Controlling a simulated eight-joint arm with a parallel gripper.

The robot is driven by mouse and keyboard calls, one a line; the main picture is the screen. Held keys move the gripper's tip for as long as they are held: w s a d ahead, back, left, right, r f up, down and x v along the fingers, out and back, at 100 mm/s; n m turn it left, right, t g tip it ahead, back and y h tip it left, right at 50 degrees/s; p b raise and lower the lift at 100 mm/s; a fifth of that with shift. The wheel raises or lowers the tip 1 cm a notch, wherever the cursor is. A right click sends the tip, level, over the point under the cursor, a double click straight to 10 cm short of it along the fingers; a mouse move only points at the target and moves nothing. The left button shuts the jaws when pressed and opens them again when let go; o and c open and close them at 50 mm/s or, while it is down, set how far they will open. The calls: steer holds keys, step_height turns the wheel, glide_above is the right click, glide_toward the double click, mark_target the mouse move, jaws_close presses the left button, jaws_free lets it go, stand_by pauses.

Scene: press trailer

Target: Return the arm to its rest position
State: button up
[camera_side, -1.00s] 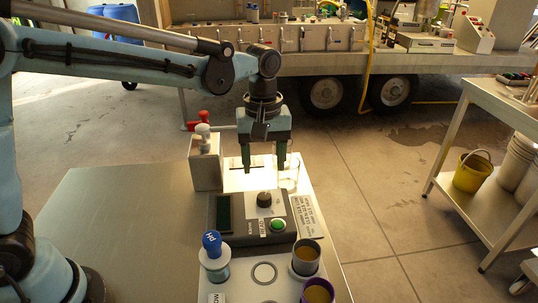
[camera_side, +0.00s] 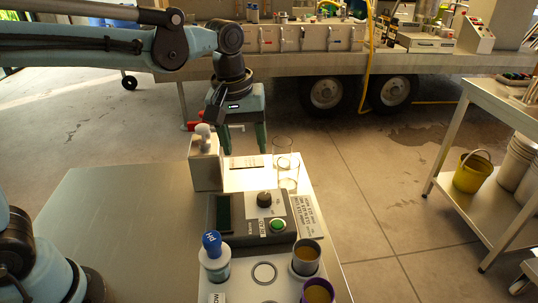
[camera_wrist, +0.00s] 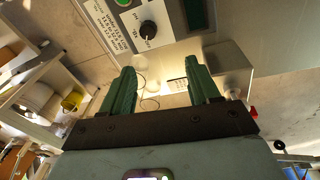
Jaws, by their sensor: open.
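My gripper (camera_side: 240,143) hangs open and empty above the far end of the metal table (camera_side: 120,215), just beyond the white lit plate (camera_side: 250,181). Its green fingers point down; in the wrist view the two fingers (camera_wrist: 160,85) stand apart with nothing between them. A clear glass beaker (camera_side: 287,172) stands on the lit plate to the right of the fingers. My arm stretches in from the left over the table.
A grey box with a white knob (camera_side: 205,160) stands left of the plate. A control unit with a green button (camera_side: 278,224), a blue-topped bottle (camera_side: 214,258) and brown-filled cups (camera_side: 306,257) are nearer. A trailer (camera_side: 290,62) stands behind; a shelf cart (camera_side: 490,180) is right.

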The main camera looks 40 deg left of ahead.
steer(key=s+a+f+m+t, duration=0.3)
steer(key=s+a+m+t, duration=0.2)
steer(key=s+a+m, duration=0.2)
steer(key=s, duration=0.2)
steer(key=shift+s+a+t, duration=0.3)
steer(key=shift+s+a, duration=0.05)
steer(key=shift+s, duration=0.05)
